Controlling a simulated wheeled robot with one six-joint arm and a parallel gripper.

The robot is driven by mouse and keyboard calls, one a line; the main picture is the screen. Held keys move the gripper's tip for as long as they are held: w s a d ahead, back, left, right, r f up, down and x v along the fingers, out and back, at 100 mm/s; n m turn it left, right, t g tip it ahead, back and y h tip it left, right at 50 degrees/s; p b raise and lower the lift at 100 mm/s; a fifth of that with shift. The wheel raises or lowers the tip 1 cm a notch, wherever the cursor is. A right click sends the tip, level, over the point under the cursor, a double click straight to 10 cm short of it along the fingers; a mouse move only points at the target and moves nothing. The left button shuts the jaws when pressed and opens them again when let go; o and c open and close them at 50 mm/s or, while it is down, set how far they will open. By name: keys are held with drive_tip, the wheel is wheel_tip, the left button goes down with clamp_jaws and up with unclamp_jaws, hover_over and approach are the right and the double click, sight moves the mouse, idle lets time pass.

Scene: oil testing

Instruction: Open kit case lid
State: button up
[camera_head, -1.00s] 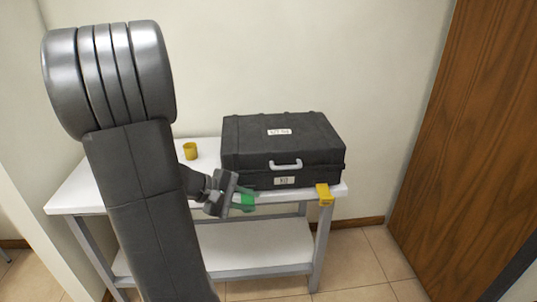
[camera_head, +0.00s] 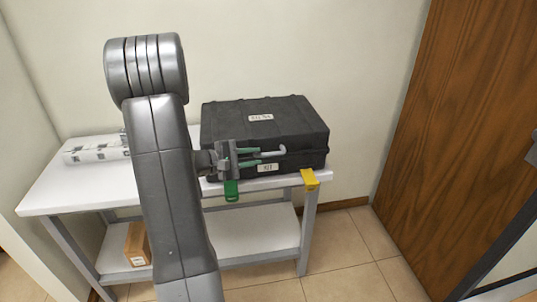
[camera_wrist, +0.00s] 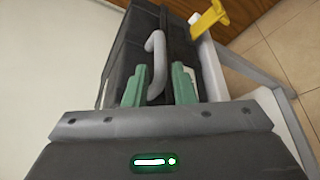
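The black kit case (camera_head: 265,116) lies shut on the white table, with a label on its lid. Its light grey handle (camera_head: 273,152) is on the front face, above a second label. In the wrist view the case (camera_wrist: 125,58) fills the middle, and the handle (camera_wrist: 157,62) reaches down between my two green fingertips. My gripper (camera_head: 258,158) is at the front of the case, its fingers pointing right toward the handle. In the wrist view my gripper (camera_wrist: 158,88) is open around the handle's near end, with a gap visible beside the left finger. I cannot tell whether the right finger touches it.
The white table (camera_head: 60,186) has a yellow bracket (camera_head: 310,179) and a green piece (camera_head: 231,191) at its front edge. A cardboard box (camera_head: 137,245) is on the lower shelf. A wooden door (camera_head: 460,110) stands at the right.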

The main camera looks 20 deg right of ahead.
sight(262, 155)
drive_tip(key=x, duration=0.6)
clamp_jaws()
